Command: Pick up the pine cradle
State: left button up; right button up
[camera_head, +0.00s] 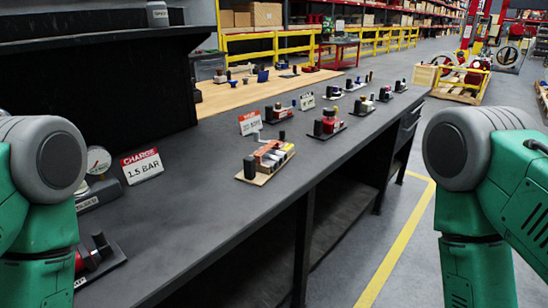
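The pine cradle (262,180) looks to be the light wooden base on the dark bench, near the middle of the view. It carries a reddish-orange part, grey and yellow blocks and a dark cylinder at its left end. My green and grey arms enter at the left and right edges of the view. Neither gripper shows, so their distance from the cradle cannot be seen.
The dark bench (215,215) has clear top around the cradle. A "CHARGE 1.5 BAR" sign (142,166) and a gauge (97,161) stand left. A red device (328,125) and several small fixtures stand farther back. Open floor (420,245) lies right of the bench.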

aim_at(258, 170)
jog(key=i+l+u, duration=0.1)
jog(key=u, duration=0.25)
jog(key=i+l+u, duration=0.1)
jog(key=u, duration=0.25)
jog(key=l+u, duration=0.35)
jog(key=i+j, duration=0.05)
